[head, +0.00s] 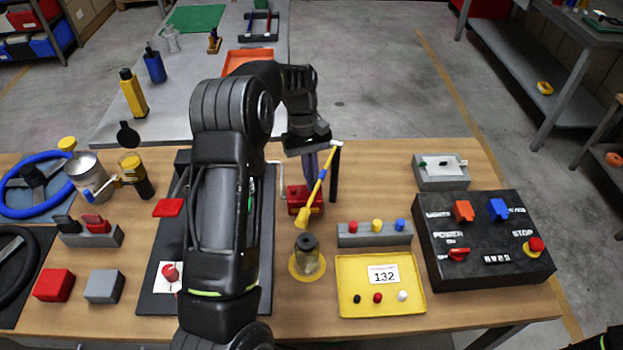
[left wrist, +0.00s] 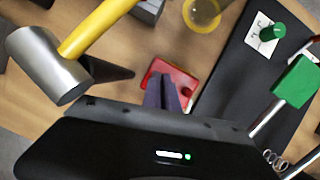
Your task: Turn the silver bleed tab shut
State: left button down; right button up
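My left gripper (head: 309,168) points down over a small red block (head: 296,200) on the workbench. In the left wrist view its two dark fingers (left wrist: 165,92) are close together above the red block (left wrist: 186,82), with no clear gap between them. I cannot make out the silver bleed tab for certain. A small pale glint shows on the block beside the fingers, and the fingers hide part of its top. I cannot tell whether the fingers touch the block. My right gripper is out of view.
A green-handled rod (left wrist: 296,82) is on the other side. A yellow tray (head: 350,303) and black control box (head: 480,275) lie right.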

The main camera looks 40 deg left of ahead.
pick_arm(q)
jog(key=c, duration=2.1)
grip_release()
jog(key=o, duration=0.5)
jog(key=shift+c, duration=0.2)
